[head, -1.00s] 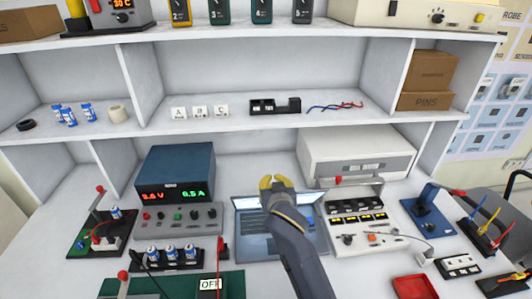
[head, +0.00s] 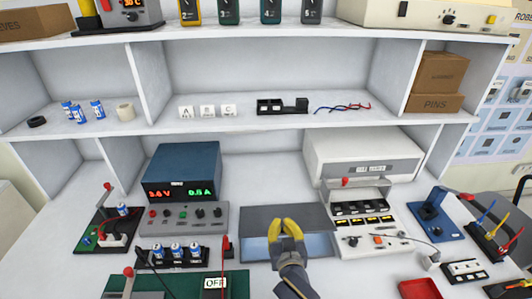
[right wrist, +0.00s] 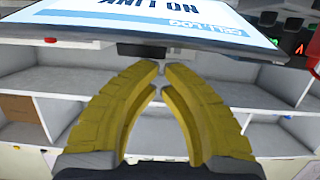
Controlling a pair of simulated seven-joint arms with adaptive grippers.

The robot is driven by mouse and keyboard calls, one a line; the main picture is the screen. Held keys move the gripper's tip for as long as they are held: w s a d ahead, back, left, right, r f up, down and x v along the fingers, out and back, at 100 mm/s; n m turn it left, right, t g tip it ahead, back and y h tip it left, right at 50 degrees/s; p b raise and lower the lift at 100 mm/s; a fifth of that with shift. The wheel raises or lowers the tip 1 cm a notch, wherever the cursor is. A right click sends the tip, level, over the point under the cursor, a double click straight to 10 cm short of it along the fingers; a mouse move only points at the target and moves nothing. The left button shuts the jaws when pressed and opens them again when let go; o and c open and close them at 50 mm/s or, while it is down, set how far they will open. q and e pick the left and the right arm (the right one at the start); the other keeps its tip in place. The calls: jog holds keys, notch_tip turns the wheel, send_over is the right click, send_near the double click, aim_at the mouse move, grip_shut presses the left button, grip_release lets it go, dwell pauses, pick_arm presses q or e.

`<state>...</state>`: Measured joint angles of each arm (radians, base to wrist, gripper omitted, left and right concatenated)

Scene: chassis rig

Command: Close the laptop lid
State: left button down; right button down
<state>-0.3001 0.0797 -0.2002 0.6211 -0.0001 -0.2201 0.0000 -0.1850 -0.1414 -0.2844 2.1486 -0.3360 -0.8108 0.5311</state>
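The laptop (head: 318,246) sits on the bench in the middle of the head view. My right gripper (head: 284,223) has yellow fingers and is at the lid's front edge. In the wrist view its fingertips (right wrist: 160,68) almost meet, with nothing between them. I cannot tell whether they touch the lid. My left gripper is not in view.
A power supply (head: 183,168) stands left of the laptop, and a row of batteries (head: 175,251) is in front of it. A switch panel (head: 362,212) is close on the right. A white instrument (head: 360,155) and the shelf (head: 240,124) are behind.

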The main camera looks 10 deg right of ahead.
jog(key=shift+s+f, duration=0.25)
jog(key=shift+f, duration=0.15)
dwell(0.3)
